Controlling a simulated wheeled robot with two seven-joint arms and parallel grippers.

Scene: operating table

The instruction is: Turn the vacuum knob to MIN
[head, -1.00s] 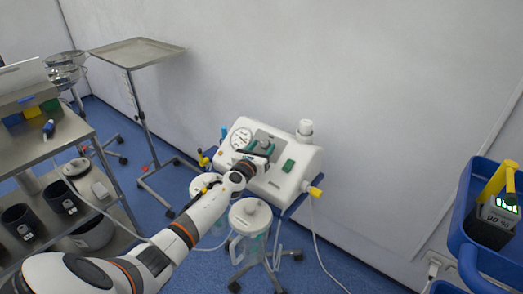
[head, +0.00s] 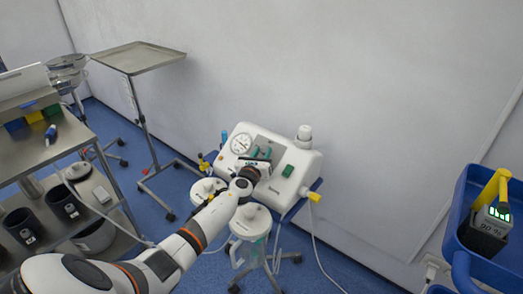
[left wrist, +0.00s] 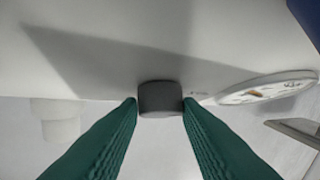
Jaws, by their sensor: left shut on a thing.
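The suction machine (head: 272,172) is a white box with a sloped front, standing near the wall in the middle of the head view. In the left wrist view, the dark vacuum knob (left wrist: 160,96) sticks out of the white panel. The two green fingers of my left gripper (left wrist: 161,106) are shut on the knob, one on each side. In the head view my left gripper (head: 261,155) is at the upper front panel, right of the round gauge (head: 241,144), and it hides the knob. The knob's setting and the MIN mark cannot be read. My right gripper is not in view.
Canisters with white lids (head: 251,220) hang below the machine near my left arm. A steel cart (head: 62,140) stands left, a blue bin (head: 466,190) right.

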